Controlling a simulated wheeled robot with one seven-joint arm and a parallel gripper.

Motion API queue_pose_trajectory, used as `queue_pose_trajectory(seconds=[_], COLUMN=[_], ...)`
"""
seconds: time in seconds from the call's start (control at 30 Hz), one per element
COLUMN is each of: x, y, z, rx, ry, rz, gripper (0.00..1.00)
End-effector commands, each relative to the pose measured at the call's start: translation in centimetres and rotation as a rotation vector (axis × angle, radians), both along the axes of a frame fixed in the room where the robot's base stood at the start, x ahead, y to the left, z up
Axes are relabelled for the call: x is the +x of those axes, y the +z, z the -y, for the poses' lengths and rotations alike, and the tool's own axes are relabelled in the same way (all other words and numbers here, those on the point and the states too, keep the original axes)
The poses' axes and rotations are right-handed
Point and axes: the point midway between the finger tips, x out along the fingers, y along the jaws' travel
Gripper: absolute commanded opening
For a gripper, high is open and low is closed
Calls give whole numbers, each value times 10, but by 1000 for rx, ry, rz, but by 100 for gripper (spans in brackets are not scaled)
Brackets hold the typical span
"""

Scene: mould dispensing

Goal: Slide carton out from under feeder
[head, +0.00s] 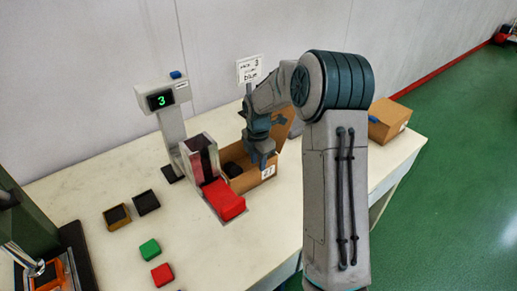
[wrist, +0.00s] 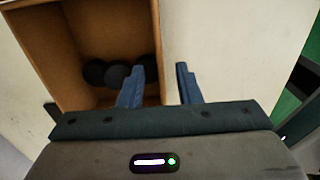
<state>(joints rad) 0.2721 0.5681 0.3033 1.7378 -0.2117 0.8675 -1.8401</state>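The open brown carton (head: 262,176) stands on the table beside the feeder (head: 199,158), a metal chute with a red block (head: 225,200) at its foot. Dark round pieces (wrist: 108,72) lie inside the carton in the wrist view. My gripper (head: 262,160) points down at the carton. In the wrist view my gripper (wrist: 162,88) is open, one finger over the carton's inside and the other outside, with a side wall (wrist: 160,35) between them. A gap shows between the wall and the outer finger. My arm hides part of the carton's right side in the head view.
A display post (head: 163,100) reading 3 stands behind the feeder. A closed carton (head: 388,120) sits at the table's right end. Dark, brown, green (head: 150,249) and red blocks lie front left. The table (head: 255,240) is bare in front of the carton.

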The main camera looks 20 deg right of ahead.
Motion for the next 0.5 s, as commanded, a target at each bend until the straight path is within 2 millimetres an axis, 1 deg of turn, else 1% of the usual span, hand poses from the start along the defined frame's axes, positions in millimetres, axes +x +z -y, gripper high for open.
queue_pose_trajectory(seconds=[0.03,0.2,0.33,0.5], x=[-1,-1,-1,0], y=[-11,-41,-58,-68], z=[0,0,0,0], rx=[0,1,0,0], ry=[1,1,0,0], rz=[-5,-4,-2,-1], gripper=[31,31,31,31])
